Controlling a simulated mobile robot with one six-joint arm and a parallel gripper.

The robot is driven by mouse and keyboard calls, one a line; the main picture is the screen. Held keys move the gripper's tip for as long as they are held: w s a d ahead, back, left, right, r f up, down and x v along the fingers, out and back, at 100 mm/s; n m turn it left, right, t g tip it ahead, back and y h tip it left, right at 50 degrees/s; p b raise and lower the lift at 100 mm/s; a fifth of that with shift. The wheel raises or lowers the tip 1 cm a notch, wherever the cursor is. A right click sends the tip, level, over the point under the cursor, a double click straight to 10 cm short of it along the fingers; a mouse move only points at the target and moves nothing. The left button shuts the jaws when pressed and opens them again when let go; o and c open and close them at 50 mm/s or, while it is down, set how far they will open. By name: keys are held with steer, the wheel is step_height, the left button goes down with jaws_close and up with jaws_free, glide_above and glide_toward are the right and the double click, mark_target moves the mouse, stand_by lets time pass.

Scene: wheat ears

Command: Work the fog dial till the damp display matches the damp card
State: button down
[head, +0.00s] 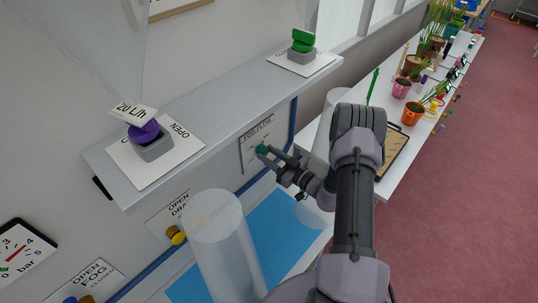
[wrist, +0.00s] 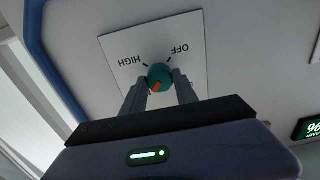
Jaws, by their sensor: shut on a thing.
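The fog dial (wrist: 160,73) is a teal knob with an orange mark on a white plate (wrist: 185,48). In the wrist view the plate's HIGH and OFF labels appear upside down, and the orange mark points down and left, on the side away from the labels. My gripper (wrist: 160,84) is shut on the dial, one finger on each side. In the head view my gripper (head: 266,152) reaches the teal dial (head: 261,149) on the FOG FLOW plate (head: 256,135). The damp display (wrist: 312,128) is cut off at the right edge; green digits starting "96" show. I cannot make out a damp card.
A grey shelf (head: 225,95) carries a purple switch (head: 143,131) with a "20 L/h" card (head: 134,112) and a green switch (head: 302,40). A clear cylinder (head: 222,240) stands left of my arm. A white bench (head: 415,125) with potted plants is at right.

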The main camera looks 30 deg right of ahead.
steer(key=c, duration=0.9)
jaws_free()
steer(key=shift+c, duration=0.2)
steer(key=b+v, duration=0.2)
steer(key=v, duration=1.5)
steer(key=shift+s, duration=0.25)
